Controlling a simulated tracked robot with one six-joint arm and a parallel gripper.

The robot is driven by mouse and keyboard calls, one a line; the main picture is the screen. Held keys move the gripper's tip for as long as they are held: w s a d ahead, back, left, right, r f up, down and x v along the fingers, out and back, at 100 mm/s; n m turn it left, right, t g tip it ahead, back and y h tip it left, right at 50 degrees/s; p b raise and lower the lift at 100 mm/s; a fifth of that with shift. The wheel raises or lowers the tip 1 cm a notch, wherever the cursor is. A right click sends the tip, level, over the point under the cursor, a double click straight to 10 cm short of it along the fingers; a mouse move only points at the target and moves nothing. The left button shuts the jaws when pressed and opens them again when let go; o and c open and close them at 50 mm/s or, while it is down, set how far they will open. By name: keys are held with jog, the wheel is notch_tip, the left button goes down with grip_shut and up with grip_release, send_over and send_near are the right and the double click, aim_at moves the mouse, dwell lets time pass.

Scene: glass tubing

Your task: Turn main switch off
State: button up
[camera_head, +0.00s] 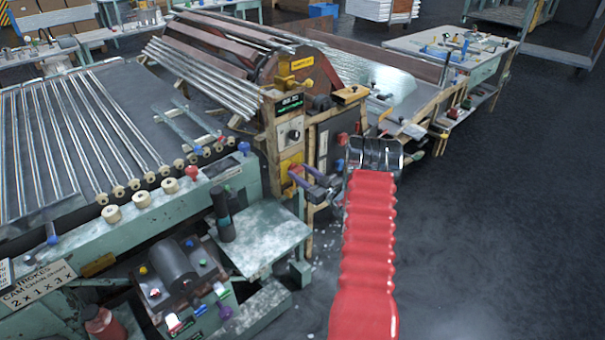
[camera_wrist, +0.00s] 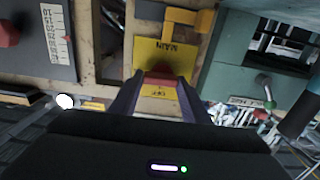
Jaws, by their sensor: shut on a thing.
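The main switch has a yellow plate (camera_wrist: 178,50) lettered MAIN, upside down in the wrist view. Its red handle (camera_wrist: 160,78) lies between my fingertips. My gripper (camera_wrist: 160,86) is shut on this red handle, and its dark fingers hide the handle's sides. Below the handle, small lettering on the yellow plate shows between my fingers. In the head view the yellow plate (camera_head: 291,160) is on the front of the wooden post, and my gripper (camera_head: 300,181) reaches it from the right. The handle is mostly hidden there.
A dial box (camera_head: 291,134) and a green-lit display (camera_head: 289,104) are above the plate. A dark panel (camera_head: 331,140) stands close to the right. A pale green bench (camera_head: 260,232) lies below left. Open floor (camera_head: 490,240) is at right.

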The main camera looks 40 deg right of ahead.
jog(key=n, duration=0.9)
jog(key=shift+a, duration=0.2)
jog(key=n, duration=0.4)
jog(key=shift+a+n, duration=0.15)
jog(key=shift+n, duration=0.15)
jog(key=shift+a+f+n, duration=0.1)
jog(key=shift+n, duration=1)
jog(key=shift+a+f+n, duration=0.1)
jog(key=shift+n, duration=1)
jog(key=o, duration=0.7)
jog(key=shift+c, duration=0.2)
jog(key=o, duration=0.4)
jog(key=shift+d+r, duration=0.1)
jog(key=shift+d, duration=0.05)
jog(key=shift+s, duration=0.1)
